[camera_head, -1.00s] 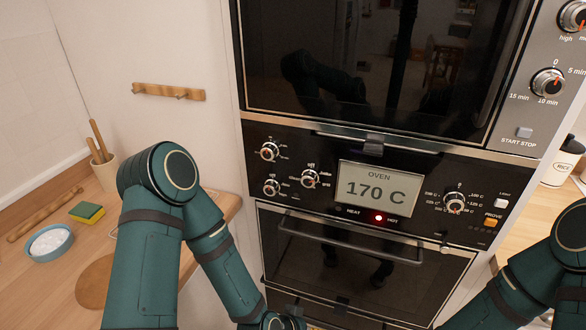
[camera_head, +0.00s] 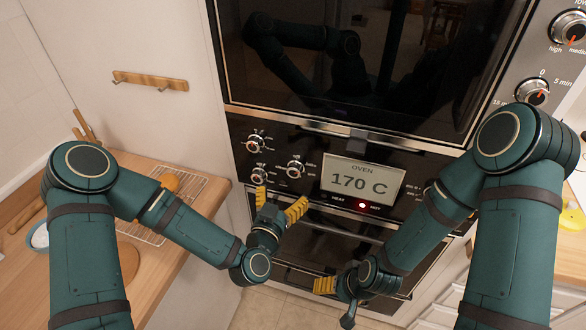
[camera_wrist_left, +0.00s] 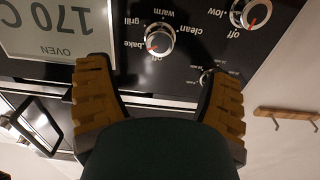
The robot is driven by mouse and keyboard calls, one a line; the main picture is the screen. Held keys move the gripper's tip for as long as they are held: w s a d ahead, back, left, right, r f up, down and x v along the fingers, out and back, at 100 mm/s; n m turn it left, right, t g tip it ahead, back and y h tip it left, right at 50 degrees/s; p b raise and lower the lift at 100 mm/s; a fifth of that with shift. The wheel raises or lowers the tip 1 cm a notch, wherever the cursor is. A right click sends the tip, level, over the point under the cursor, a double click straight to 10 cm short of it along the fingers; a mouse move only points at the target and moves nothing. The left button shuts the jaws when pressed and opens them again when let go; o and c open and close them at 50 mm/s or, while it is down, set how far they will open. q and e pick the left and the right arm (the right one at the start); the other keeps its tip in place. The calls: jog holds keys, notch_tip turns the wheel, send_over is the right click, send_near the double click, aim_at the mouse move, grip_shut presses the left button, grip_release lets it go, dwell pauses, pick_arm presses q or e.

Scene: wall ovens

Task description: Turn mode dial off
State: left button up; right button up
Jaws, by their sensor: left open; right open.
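The mode dial (camera_head: 295,168), a silver knob ringed by off, bake, grill, warm and clean labels, is left of the oven display. It also shows upside down in the left wrist view (camera_wrist_left: 159,39). Its red mark points down-left there, near off and bake; the exact setting is hard to tell. My left gripper (camera_head: 279,203) is open with yellow fingers, just below the dials and apart from the mode dial. In the left wrist view its fingers (camera_wrist_left: 160,67) spread to either side below the dial. My right gripper (camera_head: 325,286) is open and lower, before the oven door; one finger is mostly hidden.
Two more knobs, upper (camera_head: 256,143) and lower (camera_head: 260,175), sit left of the mode dial. The display (camera_head: 362,178) reads 170 C. The oven door handle runs below the panel. A counter with a wire rack (camera_head: 178,205) stands left. My right forearm covers the panel's right part.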

aim_at(293, 174)
pick_arm(q)
jog(key=p+x, duration=0.1)
jog(key=x, duration=0.8)
jog(key=c, duration=1.3)
